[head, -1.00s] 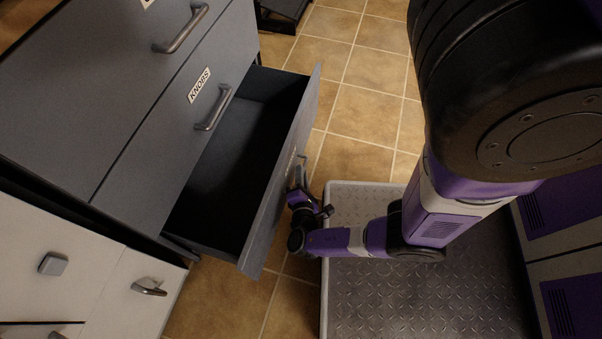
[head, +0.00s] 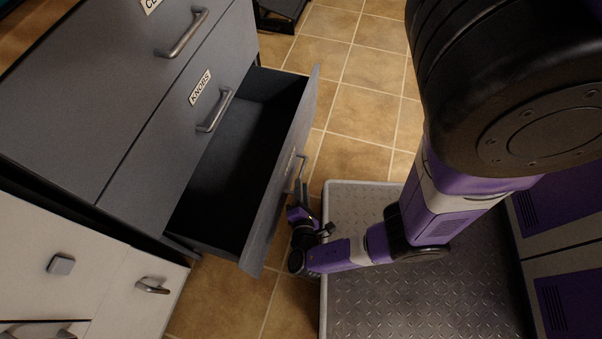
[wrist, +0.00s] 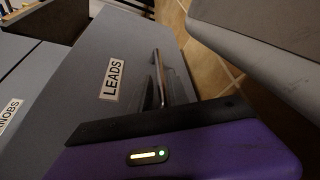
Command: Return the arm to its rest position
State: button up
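My gripper (head: 302,213) is small and partly dark in the head view, just below the handle (head: 301,174) of the pulled-out drawer (head: 275,205). My arm is folded low over my base plate (head: 400,300).
The open drawer sticks out from the grey cabinet (head: 75,125) and looks empty inside, though its depth is dark. A shut drawer labelled KNOBS (head: 200,88) is beside it. White cabinet fronts (head: 110,275) stand at the lower left. Tiled floor (head: 365,110) lies clear beyond the drawer.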

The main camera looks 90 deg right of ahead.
jog(key=shift+v, duration=0.9)
